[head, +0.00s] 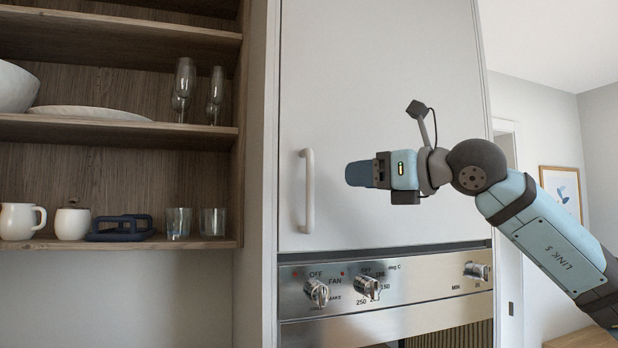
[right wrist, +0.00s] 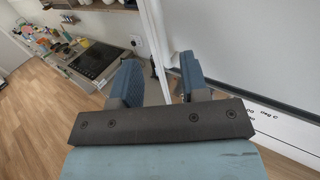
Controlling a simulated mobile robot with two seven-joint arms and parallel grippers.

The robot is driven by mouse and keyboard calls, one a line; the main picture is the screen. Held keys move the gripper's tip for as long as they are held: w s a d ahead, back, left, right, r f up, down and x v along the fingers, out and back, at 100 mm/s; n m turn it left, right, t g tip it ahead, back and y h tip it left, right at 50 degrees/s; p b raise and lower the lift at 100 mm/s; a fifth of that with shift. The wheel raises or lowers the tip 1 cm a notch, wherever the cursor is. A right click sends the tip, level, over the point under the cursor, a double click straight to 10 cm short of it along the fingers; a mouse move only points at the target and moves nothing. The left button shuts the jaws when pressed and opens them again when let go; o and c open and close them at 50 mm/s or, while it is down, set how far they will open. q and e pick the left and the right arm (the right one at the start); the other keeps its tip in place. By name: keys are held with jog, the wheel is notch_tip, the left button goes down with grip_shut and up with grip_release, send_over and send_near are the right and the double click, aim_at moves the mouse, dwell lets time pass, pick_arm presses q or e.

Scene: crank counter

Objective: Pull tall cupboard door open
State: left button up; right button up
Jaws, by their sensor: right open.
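The tall cupboard door (head: 375,80) is a flat pale panel above the oven and looks closed. Its pale vertical bar handle (head: 308,190) is near the door's left edge. My right gripper (head: 352,174) is in front of the door, to the right of the handle in the picture, its fingers pointing left. In the right wrist view the two blue fingers of my right gripper (right wrist: 158,76) are apart. I cannot make out the handle between them, and the gripper looks clear of it in the head view. My left gripper is out of view.
Below the door is a steel oven panel (head: 420,284) with protruding knobs (head: 367,287). Open wooden shelves (head: 160,136) on the left hold glasses (head: 183,85), a mug (head: 20,221) and a bowl. The right wrist view shows a hob counter (right wrist: 88,62) and clear wooden floor (right wrist: 40,110).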

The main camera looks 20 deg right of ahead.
jog(key=p, duration=0.3)
send_over(310, 217)
jog(key=shift+w+d, duration=0.1)
jog(key=shift+w, duration=0.3)
grip_shut()
